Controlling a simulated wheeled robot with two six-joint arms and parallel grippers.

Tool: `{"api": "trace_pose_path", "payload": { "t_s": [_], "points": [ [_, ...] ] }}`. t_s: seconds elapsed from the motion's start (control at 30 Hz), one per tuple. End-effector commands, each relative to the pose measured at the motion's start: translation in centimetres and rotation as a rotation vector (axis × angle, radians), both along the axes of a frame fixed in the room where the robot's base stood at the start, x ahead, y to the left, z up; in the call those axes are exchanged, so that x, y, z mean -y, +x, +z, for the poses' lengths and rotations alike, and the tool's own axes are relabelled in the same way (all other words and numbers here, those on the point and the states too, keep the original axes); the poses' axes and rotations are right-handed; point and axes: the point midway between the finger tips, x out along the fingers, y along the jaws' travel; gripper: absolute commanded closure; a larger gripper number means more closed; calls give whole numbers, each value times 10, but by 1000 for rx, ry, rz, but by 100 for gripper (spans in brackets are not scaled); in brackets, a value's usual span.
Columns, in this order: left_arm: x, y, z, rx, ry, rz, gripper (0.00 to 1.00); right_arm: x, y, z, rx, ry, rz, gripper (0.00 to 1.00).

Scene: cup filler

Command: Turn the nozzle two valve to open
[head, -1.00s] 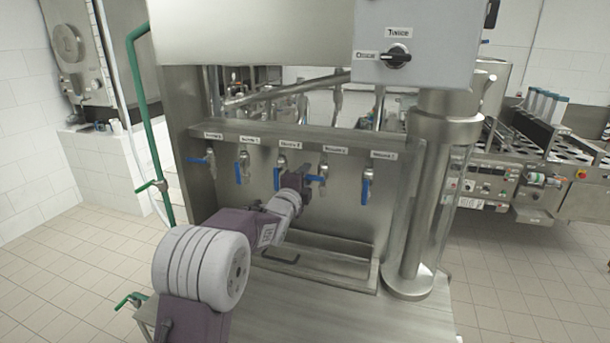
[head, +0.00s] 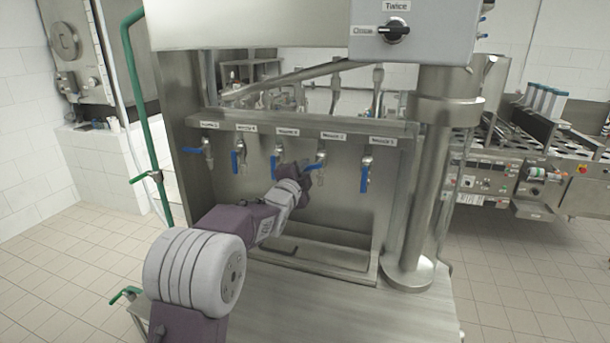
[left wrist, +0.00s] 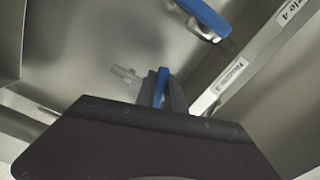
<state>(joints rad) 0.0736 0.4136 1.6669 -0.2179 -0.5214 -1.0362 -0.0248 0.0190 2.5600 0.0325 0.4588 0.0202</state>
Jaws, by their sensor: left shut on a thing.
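The nozzle two valve is the fourth tap from the left, with a blue handle (head: 315,166) under its label (head: 333,135). My left gripper (head: 306,173) reaches it from the left, at handle height. In the left wrist view the jaws (left wrist: 161,92) are shut around a blue handle (left wrist: 162,82), with a clear nozzle end (left wrist: 125,76) beside it. In the head view the handle slants down to the left, partly hidden by the gripper. My right gripper is out of view.
The nozzle three handle (head: 276,167) hangs close to the left of my gripper; it shows in the left wrist view (left wrist: 206,16). The nozzle one handle (head: 364,178) hangs to the right. A steel column (head: 416,190) stands further right. The trough (head: 330,262) lies below.

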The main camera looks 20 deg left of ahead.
Motion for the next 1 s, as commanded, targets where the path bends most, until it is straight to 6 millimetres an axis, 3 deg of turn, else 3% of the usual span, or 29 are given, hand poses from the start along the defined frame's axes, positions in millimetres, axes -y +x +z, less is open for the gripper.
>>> {"api": "trace_pose_path", "payload": {
  "t_s": [0.03, 0.3, 1.0],
  "points": [
    [-1, 0, -7, 0, -45, 2, 100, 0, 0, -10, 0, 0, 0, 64],
    [5, 0, -15, -11, -302, 1, 100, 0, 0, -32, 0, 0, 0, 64],
    [25, -1, -27, -34, -947, 0, 100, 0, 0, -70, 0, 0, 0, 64]
  ]
}}
